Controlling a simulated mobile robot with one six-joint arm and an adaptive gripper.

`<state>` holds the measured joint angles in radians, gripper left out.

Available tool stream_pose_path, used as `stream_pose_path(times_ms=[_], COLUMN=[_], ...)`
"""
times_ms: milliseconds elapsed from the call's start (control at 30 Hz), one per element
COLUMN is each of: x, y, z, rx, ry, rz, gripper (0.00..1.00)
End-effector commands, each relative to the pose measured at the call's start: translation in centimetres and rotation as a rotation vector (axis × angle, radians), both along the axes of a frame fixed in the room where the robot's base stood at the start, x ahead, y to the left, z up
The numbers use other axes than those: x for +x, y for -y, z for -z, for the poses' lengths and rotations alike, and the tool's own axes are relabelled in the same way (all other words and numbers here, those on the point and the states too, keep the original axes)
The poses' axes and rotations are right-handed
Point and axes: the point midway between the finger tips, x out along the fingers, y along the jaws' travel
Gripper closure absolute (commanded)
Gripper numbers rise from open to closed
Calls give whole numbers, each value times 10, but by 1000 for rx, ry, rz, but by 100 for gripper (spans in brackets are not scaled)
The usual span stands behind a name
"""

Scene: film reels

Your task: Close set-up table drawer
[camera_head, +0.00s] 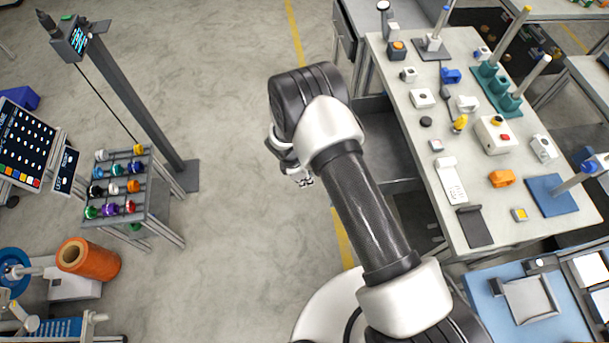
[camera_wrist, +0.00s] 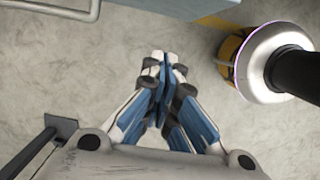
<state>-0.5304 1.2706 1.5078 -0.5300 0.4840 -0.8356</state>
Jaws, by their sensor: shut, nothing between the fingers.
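The set-up table (camera_head: 455,190) stands at the right in the head view, its pale top covered with small parts. A dark grey open drawer (camera_head: 378,122) sticks out from its left side, below the top. My arm hides part of it. My gripper (camera_head: 304,181) is shut and empty over the floor, left of the drawer and apart from it. In the wrist view my gripper's fingertips (camera_wrist: 166,57) meet above bare floor. A grey panel edge (camera_wrist: 185,7) crosses the top of that view; I cannot tell for certain that it is the drawer.
A rack of coloured spools (camera_head: 118,185) and a dark post (camera_head: 135,90) stand at the left. An orange roll (camera_head: 88,259) is at lower left. A blue-topped bench (camera_head: 530,305) is at lower right. Open floor (camera_head: 225,110) lies between rack and table.

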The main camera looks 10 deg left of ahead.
Motion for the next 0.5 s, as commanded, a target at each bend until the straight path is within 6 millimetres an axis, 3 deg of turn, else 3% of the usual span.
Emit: stream_pose_path(times_ms=[33, 167, 300, 500], x=[0, 2, 9, 13], y=[4, 9, 31, 45], z=[14, 39, 35, 34], rx=[-2, 0, 1, 1], ry=[-3, -1, 1, 0], rz=[1, 1, 5, 3], gripper=[100, 100, 100, 100])
